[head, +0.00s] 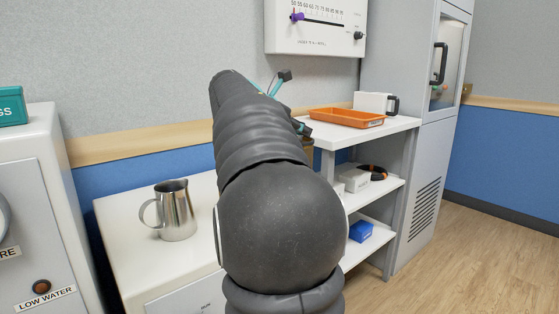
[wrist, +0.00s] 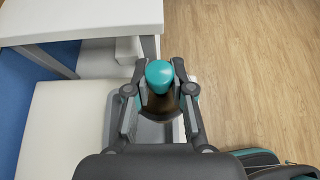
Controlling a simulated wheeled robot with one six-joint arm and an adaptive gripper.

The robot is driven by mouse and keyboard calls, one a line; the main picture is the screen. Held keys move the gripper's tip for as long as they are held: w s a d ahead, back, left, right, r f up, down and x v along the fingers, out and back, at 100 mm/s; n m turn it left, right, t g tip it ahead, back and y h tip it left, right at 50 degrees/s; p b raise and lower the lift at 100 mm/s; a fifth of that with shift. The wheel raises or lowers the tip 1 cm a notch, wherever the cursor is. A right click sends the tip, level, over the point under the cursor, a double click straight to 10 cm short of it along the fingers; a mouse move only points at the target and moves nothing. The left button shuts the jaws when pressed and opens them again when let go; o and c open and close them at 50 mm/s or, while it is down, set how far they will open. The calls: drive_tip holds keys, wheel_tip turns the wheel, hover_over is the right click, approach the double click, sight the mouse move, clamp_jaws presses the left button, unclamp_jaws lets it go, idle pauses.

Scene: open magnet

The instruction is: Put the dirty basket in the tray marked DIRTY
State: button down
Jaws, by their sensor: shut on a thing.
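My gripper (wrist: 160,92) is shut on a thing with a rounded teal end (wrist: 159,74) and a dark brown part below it. I cannot tell whether this is the dirty basket, as the fingers hide much of it. In the head view my own arm covers the middle of the picture and hides most of the gripper and what it holds. An orange tray (head: 346,118) lies on the top of the white shelf unit at right. No DIRTY marking is readable on it from here.
A white box with a black handle (head: 376,103) stands behind the orange tray. A steel jug (head: 175,211) stands on the white counter (head: 128,238) at left. Lower shelves hold a dark ring-like item (head: 373,172) and a blue box (head: 360,231). Wood floor at right is clear.

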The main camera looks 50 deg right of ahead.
drive_tip(key=w+a+f+b, duration=0.1)
drive_tip(key=w+a+f, duration=0.1)
drive_tip(key=w+f, duration=0.2)
drive_tip(key=shift+w+f+b, duration=0.25)
drive_tip(key=shift+f+b, duration=0.1)
drive_tip(key=shift+f, duration=1.15)
drive_tip(key=shift+f, duration=0.15)
drive_tip(key=c, duration=1)
unclamp_jaws()
drive_tip(key=p+v, duration=0.1)
drive_tip(key=v, duration=1.1)
drive_tip(key=shift+w+p, duration=0.1)
drive_tip(key=shift+p, duration=0.25)
